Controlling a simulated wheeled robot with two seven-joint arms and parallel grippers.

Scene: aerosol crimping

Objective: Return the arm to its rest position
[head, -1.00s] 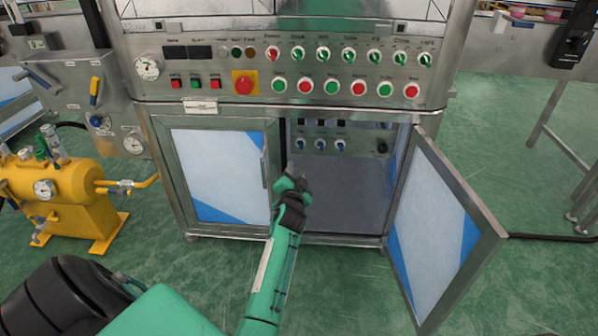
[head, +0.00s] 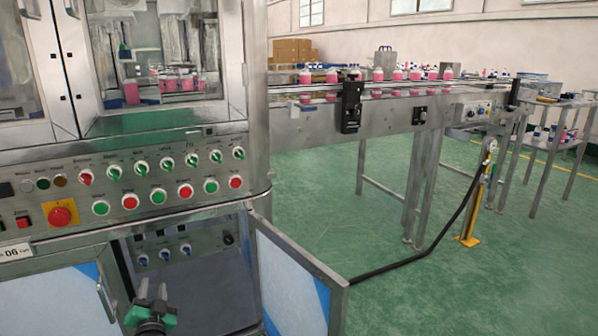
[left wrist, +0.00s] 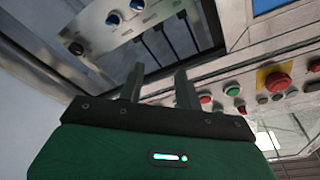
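My left gripper (head: 152,291) shows at the bottom left of the head view, in front of the open cabinet compartment (head: 205,280). Its two fingers are apart with nothing between them. In the left wrist view the fingers (left wrist: 158,80) also stand apart and empty, below a panel with blue knobs (left wrist: 112,20). The green arm behind the gripper is mostly cut off by the lower edge of the head view. My right gripper is not in view.
The open right cabinet door (head: 292,282) stands out to the right of the gripper. The left door (head: 60,303) is closed. A control panel (head: 125,178) is above.

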